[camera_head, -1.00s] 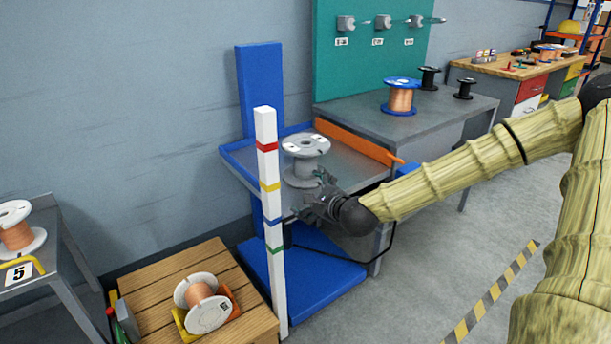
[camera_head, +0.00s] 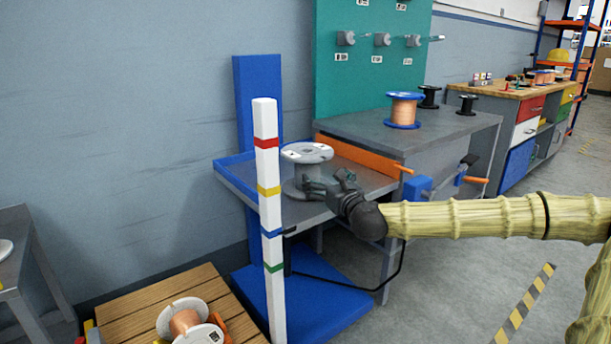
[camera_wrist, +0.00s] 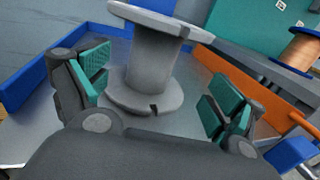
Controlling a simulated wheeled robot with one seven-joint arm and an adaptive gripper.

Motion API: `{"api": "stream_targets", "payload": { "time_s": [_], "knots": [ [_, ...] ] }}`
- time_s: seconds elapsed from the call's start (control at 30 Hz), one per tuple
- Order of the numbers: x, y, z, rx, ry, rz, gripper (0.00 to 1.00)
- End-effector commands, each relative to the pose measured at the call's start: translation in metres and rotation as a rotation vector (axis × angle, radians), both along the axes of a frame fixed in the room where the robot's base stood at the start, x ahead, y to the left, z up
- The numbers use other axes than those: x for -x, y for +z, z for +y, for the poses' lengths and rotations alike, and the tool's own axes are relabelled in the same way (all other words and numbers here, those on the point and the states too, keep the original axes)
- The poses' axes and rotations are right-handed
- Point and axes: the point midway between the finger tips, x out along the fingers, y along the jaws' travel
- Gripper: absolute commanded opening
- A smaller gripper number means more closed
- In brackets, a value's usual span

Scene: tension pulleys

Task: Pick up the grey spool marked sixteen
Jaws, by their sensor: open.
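A grey spool (camera_head: 308,172) stands upright on the metal lift table (camera_head: 345,196). It has a pale top flange with white labels; I cannot read a number on it. In the wrist view the grey spool (camera_wrist: 152,65) stands between and just beyond my open fingers, its lower flange nearest me. My gripper (camera_head: 330,184) is low over the table at the spool's right side. In the wrist view my gripper (camera_wrist: 160,95) has teal pads on both sides, apart from the spool's core.
A blue rim (camera_wrist: 50,70) and an orange bar (camera_head: 360,158) edge the table. A striped white post (camera_head: 268,220) stands close in front. A copper spool with blue flanges (camera_head: 403,110) and two black spools stand on the grey bench behind. A copper spool (camera_head: 186,322) lies on a pallet.

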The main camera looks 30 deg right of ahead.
Motion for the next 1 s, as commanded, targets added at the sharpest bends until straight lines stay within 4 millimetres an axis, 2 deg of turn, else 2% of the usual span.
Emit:
{"api": "stream_targets", "payload": {
  "time_s": [0.5,0.87,1.0],
  "knots": [
    [-0.04,-0.003,-0.003,0.005,0.006,0.003,0.94],
    [-0.052,-0.002,-0.003,0.003,0.007,0.002,0.94],
    [-0.061,-0.004,-0.003,0.005,0.007,0.002,0.94]
  ]
}}
